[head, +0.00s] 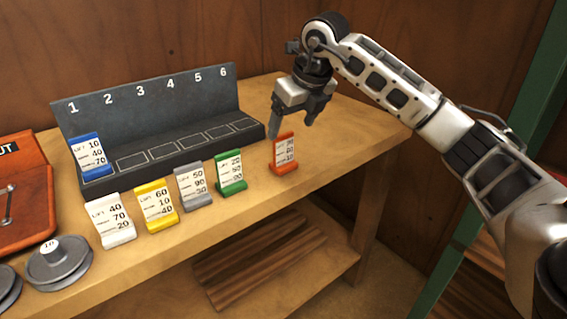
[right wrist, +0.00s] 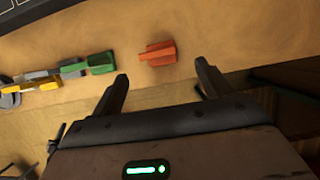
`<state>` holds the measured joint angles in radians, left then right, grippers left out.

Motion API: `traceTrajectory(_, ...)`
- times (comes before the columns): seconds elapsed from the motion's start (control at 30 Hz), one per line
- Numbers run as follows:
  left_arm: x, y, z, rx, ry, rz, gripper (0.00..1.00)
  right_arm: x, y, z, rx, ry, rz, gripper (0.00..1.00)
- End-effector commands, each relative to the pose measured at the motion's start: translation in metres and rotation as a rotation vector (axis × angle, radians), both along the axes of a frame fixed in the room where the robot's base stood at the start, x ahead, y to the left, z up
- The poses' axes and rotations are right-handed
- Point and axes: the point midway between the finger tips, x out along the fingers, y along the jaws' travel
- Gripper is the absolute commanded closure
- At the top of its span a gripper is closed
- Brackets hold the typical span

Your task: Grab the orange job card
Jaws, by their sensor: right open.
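The orange job card (head: 284,153) stands upright on the wooden bench, at the right end of the row of cards. In the right wrist view the orange card (right wrist: 158,53) shows from above, ahead of the fingers and between their lines. My right gripper (head: 291,128) is open and empty, above the bench and close to the orange card, fingers pointing down. It also shows in the right wrist view (right wrist: 162,85) with its two fingers spread apart. The gripper does not appear to touch the card. My left gripper is not in view.
Green (head: 230,172), grey (head: 193,186), yellow (head: 157,205) and white (head: 110,220) cards stand to the left. A blue card (head: 88,157) stands in slot 1 of the dark numbered rack (head: 165,112).

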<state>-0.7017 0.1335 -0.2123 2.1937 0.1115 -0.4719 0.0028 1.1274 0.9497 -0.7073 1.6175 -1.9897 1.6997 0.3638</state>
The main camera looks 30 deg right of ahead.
Motion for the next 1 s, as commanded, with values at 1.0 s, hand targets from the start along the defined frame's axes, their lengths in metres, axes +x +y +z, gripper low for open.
traceTrajectory(1.0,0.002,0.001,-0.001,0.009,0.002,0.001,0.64,0.040,0.003,-0.098,0.003,-0.002,0.002,0.22)
